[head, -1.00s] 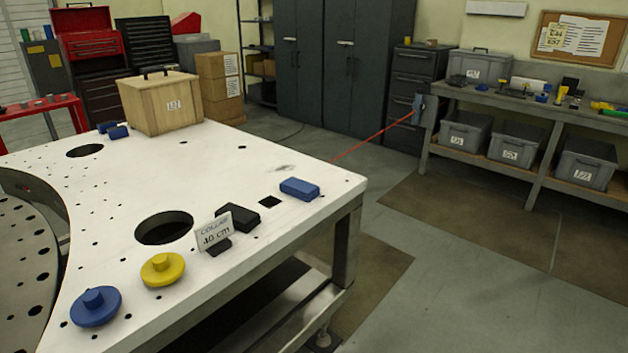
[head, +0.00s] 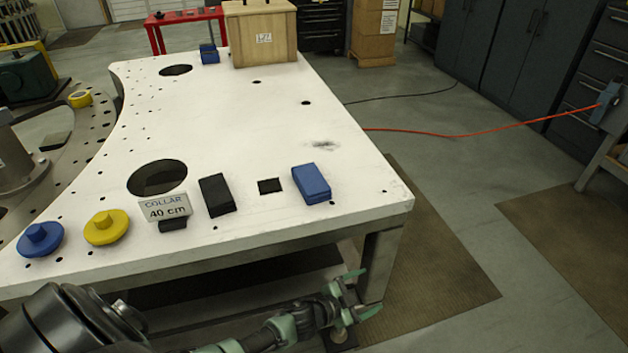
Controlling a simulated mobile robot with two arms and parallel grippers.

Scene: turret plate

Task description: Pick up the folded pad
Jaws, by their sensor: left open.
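A blue, rounded, pad-like block (head: 311,184) lies flat near the right front part of the white plate. A black block (head: 217,195) lies to its left, past a small square hole. I cannot tell for certain which is the folded pad; neither shows a clear fold. My left gripper (head: 364,292) is open and empty, with green fingertips. In the picture it is below the plate's front edge, near the table leg, apart from both blocks. My right gripper is not in view.
The white plate (head: 255,130) has round holes. A "COLLAR 40 cm" sign (head: 164,207), a yellow knobbed disc (head: 106,227) and a blue one (head: 40,239) stand along its front. A wooden box (head: 261,35) and a small blue item (head: 209,54) are at the back. An orange cable (head: 470,135) runs right.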

